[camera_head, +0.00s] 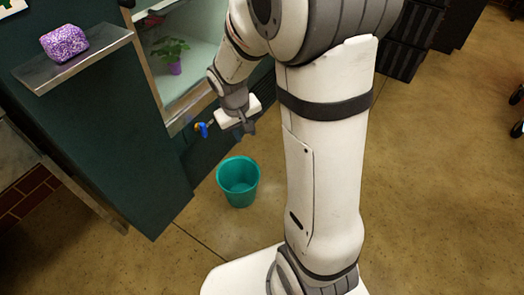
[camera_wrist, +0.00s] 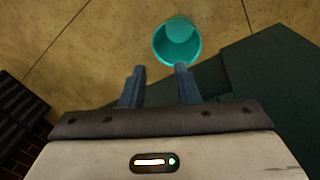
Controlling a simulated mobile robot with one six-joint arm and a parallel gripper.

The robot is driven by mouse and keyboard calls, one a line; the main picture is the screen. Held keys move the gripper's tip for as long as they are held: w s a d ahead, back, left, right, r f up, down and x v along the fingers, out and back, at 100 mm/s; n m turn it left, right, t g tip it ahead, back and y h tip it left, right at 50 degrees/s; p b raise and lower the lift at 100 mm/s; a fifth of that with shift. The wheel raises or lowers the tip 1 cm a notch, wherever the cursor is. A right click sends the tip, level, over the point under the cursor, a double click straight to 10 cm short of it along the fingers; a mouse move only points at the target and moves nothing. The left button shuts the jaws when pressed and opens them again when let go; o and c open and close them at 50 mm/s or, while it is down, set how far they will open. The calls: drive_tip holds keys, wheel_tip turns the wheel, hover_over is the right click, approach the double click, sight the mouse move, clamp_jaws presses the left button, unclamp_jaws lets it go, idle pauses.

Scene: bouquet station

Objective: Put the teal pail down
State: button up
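The teal pail (camera_head: 238,182) stands upright on the floor beside the dark green cabinet, and its inside looks empty. It also shows beyond my fingertips in the wrist view (camera_wrist: 177,42), a little right of centre. My gripper (camera_wrist: 160,74) is open, with its two fingers apart and nothing visible between them. In the head view my gripper (camera_head: 248,124) hangs above the pail, apart from it.
A metal shelf (camera_head: 75,62) holds a purple speckled block (camera_head: 64,42). A potted plant (camera_head: 172,56) stands behind. Open floor (camera_head: 430,170) lies to the right.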

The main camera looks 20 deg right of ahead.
drive_tip(key=s+r+y, duration=0.1)
drive_tip(key=s+r, duration=0.3)
drive_tip(key=s, duration=0.3)
drive_tip(key=s+r+m, duration=0.1)
drive_tip(key=s+r, duration=0.3)
drive_tip(key=s, duration=0.4)
drive_tip(key=shift+a+r+m+y, duration=0.25)
drive_tip(key=shift+r+m+y, duration=0.05)
drive_tip(key=shift+r+y, duration=0.1)
